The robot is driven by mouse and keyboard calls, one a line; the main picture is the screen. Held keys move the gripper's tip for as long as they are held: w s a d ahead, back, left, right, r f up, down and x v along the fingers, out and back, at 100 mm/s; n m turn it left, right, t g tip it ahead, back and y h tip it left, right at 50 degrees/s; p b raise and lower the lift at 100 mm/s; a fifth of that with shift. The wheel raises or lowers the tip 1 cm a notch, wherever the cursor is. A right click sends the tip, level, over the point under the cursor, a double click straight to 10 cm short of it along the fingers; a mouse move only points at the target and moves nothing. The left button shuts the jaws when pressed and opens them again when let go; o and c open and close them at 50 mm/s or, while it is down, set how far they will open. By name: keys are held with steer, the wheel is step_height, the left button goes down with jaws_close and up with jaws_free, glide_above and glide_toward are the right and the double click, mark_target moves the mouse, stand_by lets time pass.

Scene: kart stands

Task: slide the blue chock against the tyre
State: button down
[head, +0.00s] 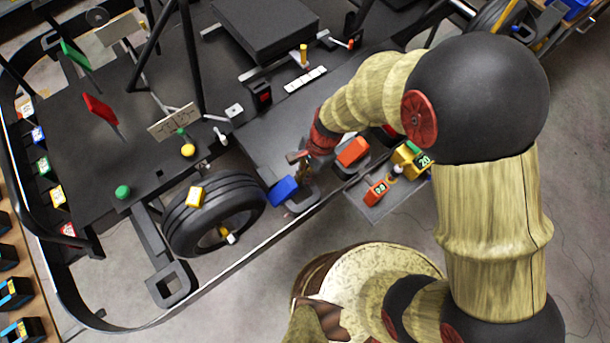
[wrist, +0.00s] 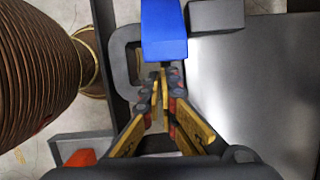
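The blue chock (head: 284,190) lies just right of the black tyre (head: 178,228) in the head view. Its left end is very close to the tread; I cannot tell whether they touch. My gripper (head: 298,160) is on the chock's right side, away from the tyre. In the wrist view the blue chock (wrist: 163,32) is straight ahead of my gripper (wrist: 160,74). The two fingertips are together with nothing between them, at or very near the chock's near face. The tyre is not clearly seen in the wrist view.
A red-orange block (head: 353,152) is right of my gripper. A grey tray (head: 378,205) beyond it holds yellow and red numbered items. A metal rail (head: 255,245) curves along the kart's near side.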

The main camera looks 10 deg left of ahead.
steer(key=w+d+r+p, duration=0.2)
steer(key=w+d+r, duration=0.2)
steer(key=r, duration=0.5)
steer(key=shift+w+d+r, duration=0.3)
steer(key=shift+w+d, duration=0.05)
steer(key=shift+w, duration=0.15)
steer(key=c, duration=2.5)
jaws_free()
